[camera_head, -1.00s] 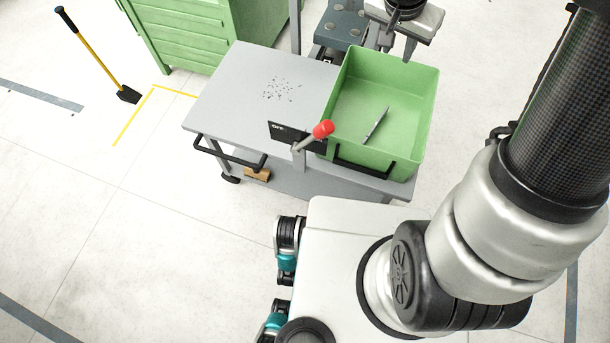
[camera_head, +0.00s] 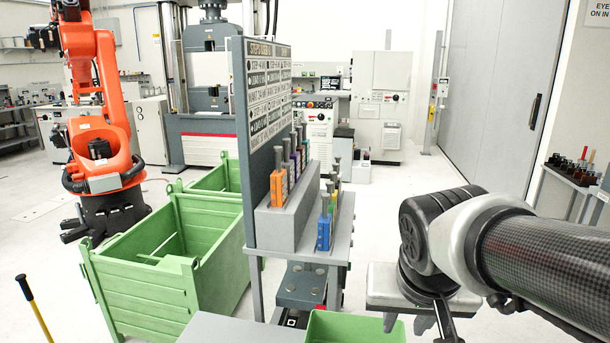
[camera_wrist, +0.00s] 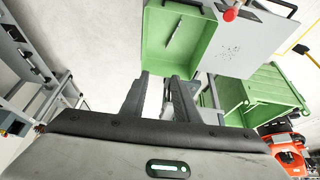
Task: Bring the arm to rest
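My arm reaches in from the right of the head view. My gripper (camera_head: 425,318) hangs fingers down at its end, partly cut off by the bottom edge. In the wrist view my gripper (camera_wrist: 160,92) shows two dark fingers with a clear gap between them and nothing held. The green tray (camera_wrist: 156,50) lies beyond the fingertips, with a thin grey metal piece (camera_wrist: 174,32) in it. In the head view only the far part of the green tray (camera_head: 345,330) shows, at the bottom edge left of my gripper.
A rack (camera_head: 294,225) with colour-marked tools and a sign board stands left of my gripper. Large green bins (camera_head: 150,290) and an orange robot arm (camera_head: 98,95) are further left. The cart's grey top (camera_head: 240,330) is at the bottom. Open floor lies behind the arm.

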